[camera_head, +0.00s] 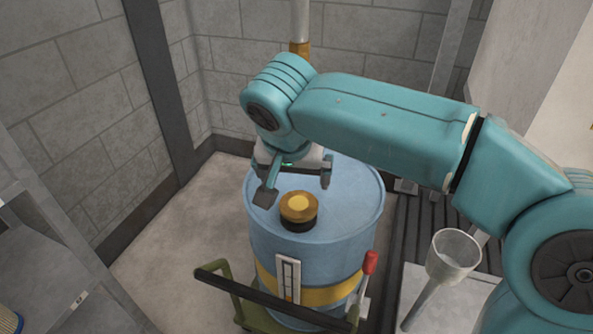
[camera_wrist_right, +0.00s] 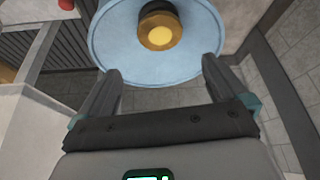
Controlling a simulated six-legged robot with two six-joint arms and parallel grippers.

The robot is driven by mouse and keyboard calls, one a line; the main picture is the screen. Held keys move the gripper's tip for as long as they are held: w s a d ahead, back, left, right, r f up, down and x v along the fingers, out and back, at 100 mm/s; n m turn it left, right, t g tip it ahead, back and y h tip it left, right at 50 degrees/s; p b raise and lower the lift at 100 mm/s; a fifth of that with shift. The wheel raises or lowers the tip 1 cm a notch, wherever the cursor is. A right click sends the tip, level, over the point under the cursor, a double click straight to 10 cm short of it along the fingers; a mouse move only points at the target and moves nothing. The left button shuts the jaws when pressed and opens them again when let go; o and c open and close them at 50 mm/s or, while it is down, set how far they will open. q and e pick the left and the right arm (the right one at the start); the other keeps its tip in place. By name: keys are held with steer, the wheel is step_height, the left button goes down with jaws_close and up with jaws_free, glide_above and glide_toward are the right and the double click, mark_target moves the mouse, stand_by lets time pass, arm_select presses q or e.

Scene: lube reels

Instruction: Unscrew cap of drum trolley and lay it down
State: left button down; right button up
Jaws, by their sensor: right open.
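The cap (camera_head: 299,206) is a round brown-gold disc with a yellow centre on a dark neck, on the top of the blue drum (camera_head: 270,240). The drum stands on a green trolley (camera_head: 239,295) with a dark handle bar. My right gripper (camera_head: 295,190) is open and empty above the drum top, behind the cap. In the right wrist view, the cap (camera_wrist_right: 159,30) lies ahead of the two spread fingers (camera_wrist_right: 160,82), apart from both. My left gripper is not in view.
A grey funnel (camera_head: 453,256) stands right of the drum. A red-tipped lever (camera_head: 370,262) rises at the drum's right front. A vertical pipe (camera_head: 300,25) stands behind the drum. Bare floor (camera_head: 190,215) lies to the left.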

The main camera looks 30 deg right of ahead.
mark_target(299, 203)
steer(key=b+x, duration=0.4)
steer(key=x, duration=0.8)
steer(key=shift+f, duration=0.15)
steer(key=shift+w+d+f, duration=0.2)
steer(key=shift+f, duration=0.25)
steer(key=c, duration=0.8)
steer(key=shift+r+n, duration=0.1)
steer(key=shift+n, duration=0.6)
steer(key=n, duration=0.1)
steer(key=n+y+p, duration=0.1)
steer(key=shift+s+d+r+n+t, duration=0.1)
steer(key=shift+d+n+t, duration=0.05)
steer(key=shift+n+t, duration=0.2)
steer(key=shift+f+n+y, duration=0.2)
steer(key=shift+n+y, duration=0.2)
steer(key=shift+n, duration=0.15)
